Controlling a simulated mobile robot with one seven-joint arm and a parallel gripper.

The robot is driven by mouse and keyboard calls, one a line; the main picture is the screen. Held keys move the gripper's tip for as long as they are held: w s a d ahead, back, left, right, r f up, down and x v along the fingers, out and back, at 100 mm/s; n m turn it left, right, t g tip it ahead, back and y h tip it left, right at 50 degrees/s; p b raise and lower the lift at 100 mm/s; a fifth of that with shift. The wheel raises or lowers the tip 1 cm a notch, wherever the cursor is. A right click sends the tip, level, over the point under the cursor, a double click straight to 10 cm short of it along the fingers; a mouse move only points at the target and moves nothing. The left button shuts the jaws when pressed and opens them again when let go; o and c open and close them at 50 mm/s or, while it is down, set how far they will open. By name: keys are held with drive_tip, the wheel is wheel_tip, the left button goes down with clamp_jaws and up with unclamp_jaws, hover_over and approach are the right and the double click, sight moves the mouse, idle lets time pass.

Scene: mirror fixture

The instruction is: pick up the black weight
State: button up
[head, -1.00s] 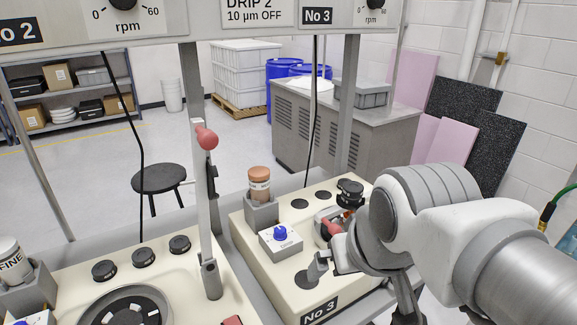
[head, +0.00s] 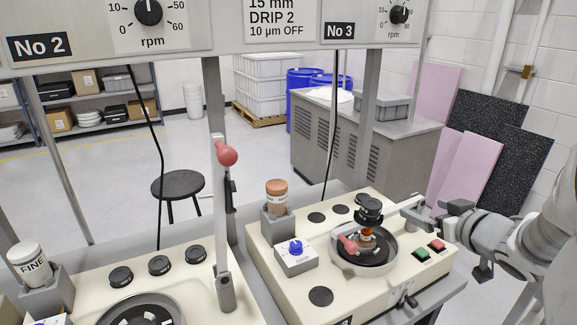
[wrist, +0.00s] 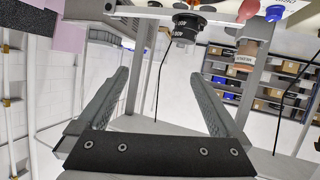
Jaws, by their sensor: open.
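A black weight (head: 369,208) stands on machine No 3 in the head view, just behind the round dark plate (head: 352,257). In the wrist view, which is turned over, a black weight with white lettering (wrist: 187,25) shows near the top, beyond the fingertips and toward the right one. My gripper (head: 405,210) comes in from the right in the head view, its fingers pointing left toward the weight. In the wrist view my gripper (wrist: 160,78) is open, with nothing between its fingers.
A red-tipped lever (head: 347,243) and a copper-coloured piece (head: 367,236) are on the plate. A brown-topped bottle (head: 277,194) and a blue-knob box (head: 296,255) stand left. A post with a red knob (head: 227,155) rises between machines. Green and red buttons (head: 430,249) are below my gripper.

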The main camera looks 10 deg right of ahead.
drive_tip(key=s+a+f+y, duration=0.1)
drive_tip(key=a+f+y, duration=0.1)
drive_tip(key=b, duration=0.2)
approach(373, 204)
drive_tip(key=x, duration=0.3)
drive_tip(key=shift+b+x, duration=0.5)
drive_tip(key=shift+x, duration=2.5)
clamp_jaws()
